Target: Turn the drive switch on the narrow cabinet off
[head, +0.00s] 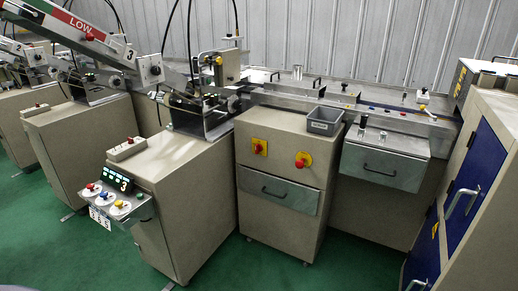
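A beige cabinet (270,210) stands in the middle of the head view, with a metal drawer (277,189) across its front. Neither gripper is in view.
A grey bin (324,121) sits on top of the middle cabinet. A drawer unit with a handle (383,167) projects to its right. A cabinet with blue doors (470,185) stands at the far right. Green floor (300,272) is open in front.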

